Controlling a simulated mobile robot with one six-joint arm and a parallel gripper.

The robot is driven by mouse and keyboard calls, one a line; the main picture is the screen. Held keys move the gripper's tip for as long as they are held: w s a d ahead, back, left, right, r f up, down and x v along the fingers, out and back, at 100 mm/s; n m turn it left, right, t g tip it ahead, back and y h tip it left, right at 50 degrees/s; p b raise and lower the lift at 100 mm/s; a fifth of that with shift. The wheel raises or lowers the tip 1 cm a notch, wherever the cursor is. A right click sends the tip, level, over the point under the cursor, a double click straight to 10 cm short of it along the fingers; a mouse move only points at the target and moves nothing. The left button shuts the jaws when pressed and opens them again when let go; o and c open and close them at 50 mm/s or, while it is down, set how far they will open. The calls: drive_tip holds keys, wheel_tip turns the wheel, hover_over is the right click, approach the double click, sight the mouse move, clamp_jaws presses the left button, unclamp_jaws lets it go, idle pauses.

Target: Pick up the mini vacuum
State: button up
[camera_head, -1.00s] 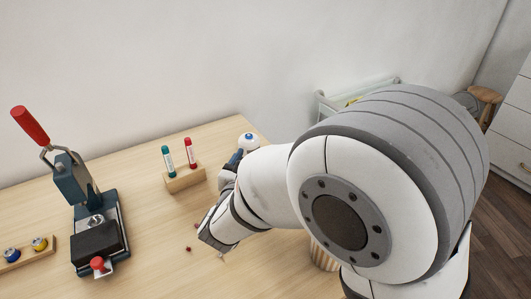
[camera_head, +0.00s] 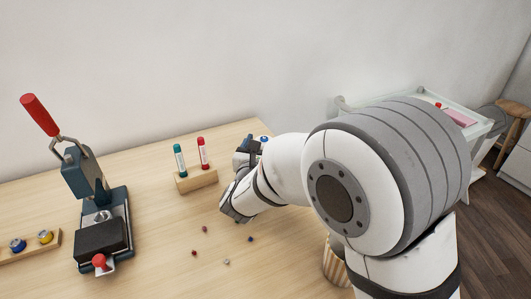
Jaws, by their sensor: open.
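The likely mini vacuum (camera_head: 264,138) is a small white, rounded thing with a blue top at the far edge of the table. Only a little of its top shows behind my arm; the rest is hidden. My gripper (camera_head: 237,216) is open, low over the table, nearer to the camera than the vacuum and apart from it. Its fingertips are partly hidden by my own wrist, and I see nothing held.
A wooden holder (camera_head: 196,181) with green and red markers stands left of my gripper. A button press (camera_head: 100,235) with a red handle stands farther left. Several small beads (camera_head: 205,228) lie in front. A striped cup (camera_head: 335,262) and a white cart (camera_head: 400,98) are at right.

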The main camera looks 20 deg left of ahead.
drive_tip(key=shift+c, duration=0.4)
drive_tip(key=c, duration=1.2)
